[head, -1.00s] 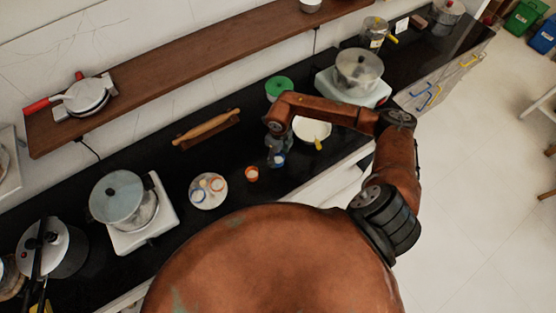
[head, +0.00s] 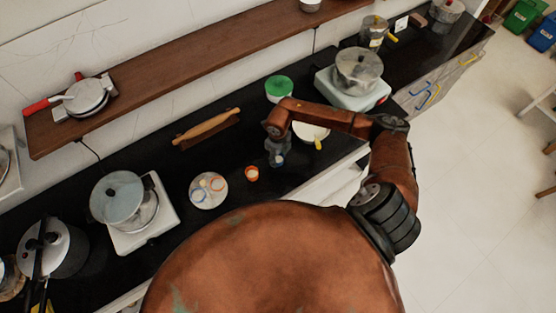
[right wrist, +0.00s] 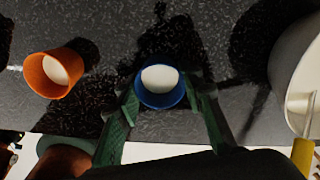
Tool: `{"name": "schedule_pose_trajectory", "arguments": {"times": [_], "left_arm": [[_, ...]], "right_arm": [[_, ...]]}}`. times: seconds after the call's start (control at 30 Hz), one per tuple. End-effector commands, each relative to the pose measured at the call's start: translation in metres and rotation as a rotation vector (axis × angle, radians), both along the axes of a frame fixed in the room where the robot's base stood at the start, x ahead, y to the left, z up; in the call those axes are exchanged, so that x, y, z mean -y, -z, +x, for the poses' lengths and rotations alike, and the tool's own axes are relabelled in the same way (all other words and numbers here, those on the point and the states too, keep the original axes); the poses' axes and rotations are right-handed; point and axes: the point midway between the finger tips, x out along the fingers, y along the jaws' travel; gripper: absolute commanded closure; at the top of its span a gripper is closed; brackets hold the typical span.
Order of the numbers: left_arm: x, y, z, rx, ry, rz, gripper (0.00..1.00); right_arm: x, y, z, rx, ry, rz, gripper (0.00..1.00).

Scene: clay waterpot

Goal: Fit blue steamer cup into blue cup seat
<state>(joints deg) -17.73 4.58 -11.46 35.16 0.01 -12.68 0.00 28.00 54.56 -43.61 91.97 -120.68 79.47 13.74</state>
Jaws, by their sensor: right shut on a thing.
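The blue steamer cup (right wrist: 161,98), with white filling, sits upright between the green fingers of my right gripper (right wrist: 162,102). The gripper is shut on it. In the head view my right gripper (head: 277,151) points down at the counter, with the blue cup (head: 279,161) showing at its tip. I cannot tell whether the cup is clear of the counter. The round pale plate (head: 209,204) lies to the left, with a blue ring, the blue cup seat (head: 197,195), and an orange ring (head: 217,184) on it. My left gripper is out of view.
An orange cup (head: 252,174) with white filling stands between the blue cup and the plate; it also shows in the wrist view (right wrist: 45,85). A white bowl (head: 311,132) with a yellow-handled utensil is at the right. A rolling pin (head: 207,126) lies behind.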

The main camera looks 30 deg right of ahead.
Motion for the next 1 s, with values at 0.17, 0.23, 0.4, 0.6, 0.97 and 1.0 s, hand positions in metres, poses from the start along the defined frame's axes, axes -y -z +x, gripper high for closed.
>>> {"name": "schedule_pose_trajectory", "arguments": {"times": [0.17,0.23,0.4,0.6,0.97,1.0], "left_arm": [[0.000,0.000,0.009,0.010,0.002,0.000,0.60],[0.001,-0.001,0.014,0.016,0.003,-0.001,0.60],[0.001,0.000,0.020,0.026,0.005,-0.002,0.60],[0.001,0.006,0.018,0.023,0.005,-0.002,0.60],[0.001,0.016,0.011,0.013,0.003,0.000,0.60],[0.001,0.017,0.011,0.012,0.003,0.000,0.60]], "right_arm": [[0.000,0.000,0.000,0.000,0.000,0.000,0.82],[0.000,0.000,0.000,0.000,0.000,0.000,0.82],[0.000,-0.002,0.000,0.001,0.000,-0.001,0.82],[0.001,-0.022,0.002,0.006,-0.001,-0.001,0.82],[-0.035,-0.095,-0.052,0.002,-0.007,0.001,0.82],[-0.041,-0.099,-0.061,0.002,-0.007,0.001,0.82]]}}
